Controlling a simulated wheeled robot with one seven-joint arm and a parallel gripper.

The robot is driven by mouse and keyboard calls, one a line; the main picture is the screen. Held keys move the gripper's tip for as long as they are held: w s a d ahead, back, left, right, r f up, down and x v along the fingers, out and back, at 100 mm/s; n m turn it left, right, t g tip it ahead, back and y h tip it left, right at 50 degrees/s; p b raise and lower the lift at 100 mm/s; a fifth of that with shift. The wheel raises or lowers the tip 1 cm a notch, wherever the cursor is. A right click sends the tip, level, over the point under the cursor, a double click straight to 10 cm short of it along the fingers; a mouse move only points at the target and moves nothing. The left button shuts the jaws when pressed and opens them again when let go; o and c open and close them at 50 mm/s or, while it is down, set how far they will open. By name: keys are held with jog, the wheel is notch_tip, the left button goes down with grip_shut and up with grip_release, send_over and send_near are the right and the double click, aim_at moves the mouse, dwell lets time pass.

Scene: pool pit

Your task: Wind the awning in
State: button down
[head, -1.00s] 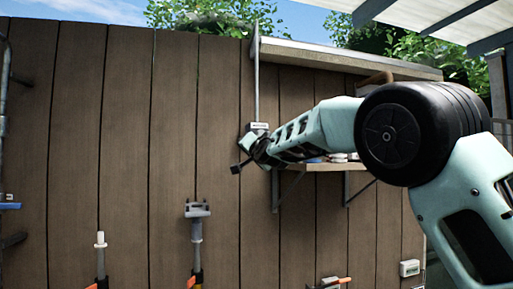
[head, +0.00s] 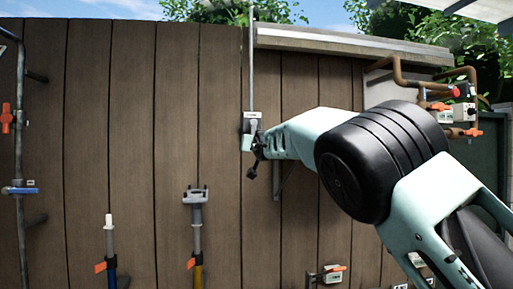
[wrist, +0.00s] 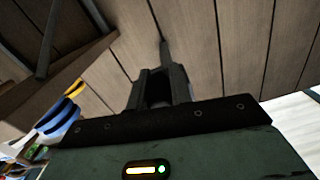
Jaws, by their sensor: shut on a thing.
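A small grey crank box (head: 251,121) is fixed to the brown plank wall, with a thin upright rod (head: 251,60) rising from it to a long pale housing (head: 350,44) along the wall top. My gripper (head: 255,163) is just below the box, in front of the wall. In the wrist view my gripper's dark fingers (wrist: 160,88) are close together around a slim dark piece (wrist: 165,54), which looks like the crank handle. My arm and hand hide most of the handle in the head view.
Pole tools (head: 196,230) and (head: 110,245) stand against the wall at lower left. A pipe with valves (head: 19,150) runs up the far left. Copper pipes with red handles (head: 440,90) are at right. In the wrist view a shelf (wrist: 60,60) with colourful items (wrist: 62,112) is at left.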

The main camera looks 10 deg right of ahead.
jog(key=shift+d+r, duration=0.1)
jog(key=shift+d, duration=0.05)
jog(key=c, duration=1.3)
grip_release()
jog(key=shift+o, duration=0.2)
jog(key=shift+s+b, duration=0.3)
jog(key=shift+b, duration=0.05)
jog(key=s+b, duration=0.9)
jog(key=s, duration=0.7)
jog(key=shift+s+d, duration=0.2)
jog(key=shift+s, duration=0.2)
